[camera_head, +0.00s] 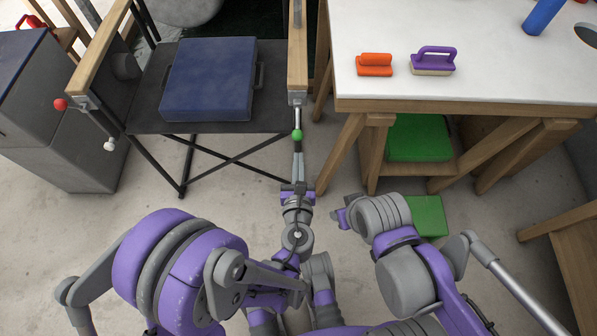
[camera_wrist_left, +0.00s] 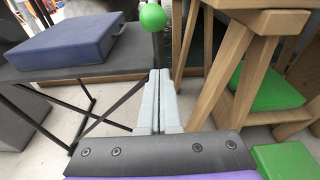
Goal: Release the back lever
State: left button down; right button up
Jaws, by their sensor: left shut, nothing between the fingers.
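A folding chair with a dark seat (camera_head: 145,118) and wooden armrests stands at the upper left. A lever with a green ball knob (camera_head: 297,134) hangs from the front of its right armrest; the green knob also shows in the left wrist view (camera_wrist_left: 152,17). A red knob (camera_head: 60,104) and a white knob (camera_head: 110,145) are on levers at the left armrest. I cannot tell which lever is the back one. My left gripper (camera_head: 298,155) is shut and empty, its tips just short of the green knob. My right gripper (camera_head: 338,216) is low, its fingers unclear.
A blue cushion (camera_head: 210,80) lies on the seat. A white-topped workbench (camera_head: 480,85) with wooden legs stands close on the right, holding an orange brush (camera_head: 374,64) and a purple brush (camera_head: 433,61). A grey cabinet (camera_head: 60,125) is at the left.

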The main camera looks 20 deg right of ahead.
aim_at(298, 121)
pick_arm(q)
jog(key=shift+w+d+r, duration=0.15)
jog(key=shift+w+r, duration=0.4)
jog(key=shift+r, duration=0.3)
jog(key=shift+w+d+r, duration=0.1)
jog(key=shift+w+r, duration=0.45)
jog(key=shift+r, duration=0.25)
jog(key=shift+r, duration=0.15)
jog(key=shift+s+r+g+p, duration=0.25)
jog(key=shift+g+p, duration=0.15)
jog(key=shift+p, duration=0.2)
jog(key=shift+r+y+p, duration=0.2)
jog(key=shift+y+p, duration=0.1)
